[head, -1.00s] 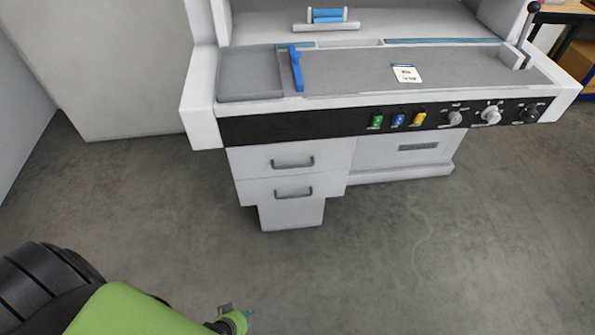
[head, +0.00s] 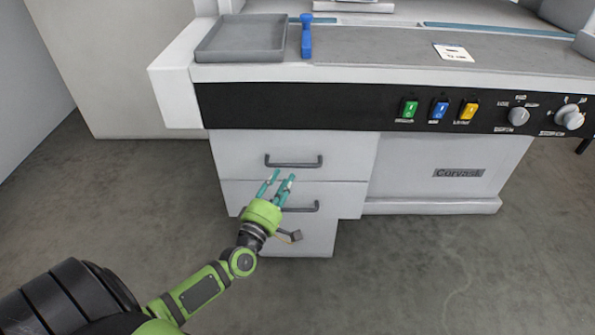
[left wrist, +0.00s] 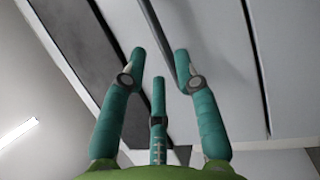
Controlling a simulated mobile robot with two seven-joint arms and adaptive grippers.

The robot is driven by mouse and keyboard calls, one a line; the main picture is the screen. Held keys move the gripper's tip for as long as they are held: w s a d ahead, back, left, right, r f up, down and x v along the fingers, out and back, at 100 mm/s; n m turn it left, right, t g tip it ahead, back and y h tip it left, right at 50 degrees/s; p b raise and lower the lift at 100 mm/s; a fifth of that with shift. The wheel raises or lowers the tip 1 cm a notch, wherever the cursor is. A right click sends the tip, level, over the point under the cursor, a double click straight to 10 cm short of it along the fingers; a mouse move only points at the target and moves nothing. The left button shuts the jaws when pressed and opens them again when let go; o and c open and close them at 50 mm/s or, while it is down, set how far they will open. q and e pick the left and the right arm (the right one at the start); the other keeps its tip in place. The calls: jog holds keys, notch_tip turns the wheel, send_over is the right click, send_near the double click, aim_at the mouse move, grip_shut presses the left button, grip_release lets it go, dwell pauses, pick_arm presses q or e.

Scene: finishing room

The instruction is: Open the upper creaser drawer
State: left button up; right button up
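The upper creaser drawer (head: 345,153) is a light grey front under the black control panel, and it looks closed. Its dark bar handle (head: 293,164) runs across the front. My left gripper (head: 280,175) is in front of the drawers, its teal fingertips just below the upper handle in the head view. In the left wrist view the fingers of my left gripper (left wrist: 160,65) are spread and empty. A dark bar, apparently the handle (left wrist: 176,45), shows between and behind the fingertips; I cannot tell the remaining gap. My right gripper is out of view.
A lower drawer (head: 240,195) with its own handle (head: 302,209), partly behind my gripper, sits below. The panel carries coloured switches (head: 440,108) and knobs. A grey tray (head: 240,40) and blue tool (head: 306,36) lie on top. The floor (head: 400,270) in front is clear.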

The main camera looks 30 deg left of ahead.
aim_at(291, 165)
pick_arm(q)
jog(key=shift+x, duration=3.2)
grip_shut()
